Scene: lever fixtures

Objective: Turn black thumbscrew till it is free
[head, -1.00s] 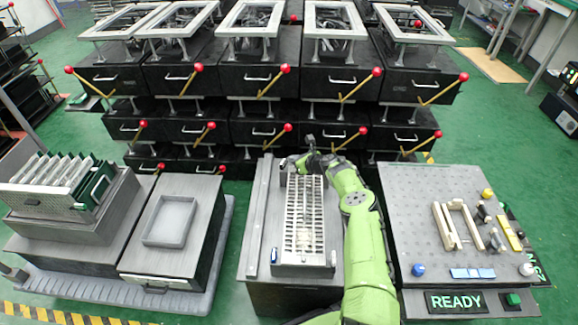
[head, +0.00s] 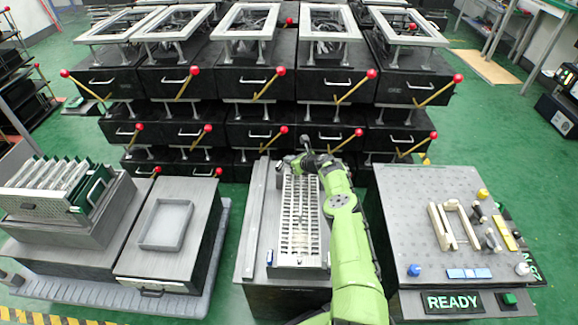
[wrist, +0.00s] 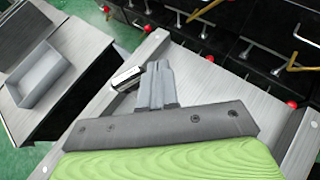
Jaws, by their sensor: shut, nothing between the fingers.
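A long slotted metal rack (head: 299,225) lies on the middle grey bench. I cannot make out the black thumbscrew clearly in either view; the far end of the rack is partly covered by my arm. My gripper (head: 305,145) is above the far end of the bench. In the wrist view its two fingers (wrist: 158,84) are together, with nothing between them. A small pale block with a dark edge (wrist: 127,78) shows just left of the fingertips, apparently apart from them; I cannot tell what part it is.
Black drawer units with red-knobbed levers (head: 281,71) stand close behind the bench. A pegboard table (head: 400,205) with small parts and a READY sign (head: 453,303) is at right. A grey tray (head: 166,224) and a rack of green boards (head: 62,190) are at left.

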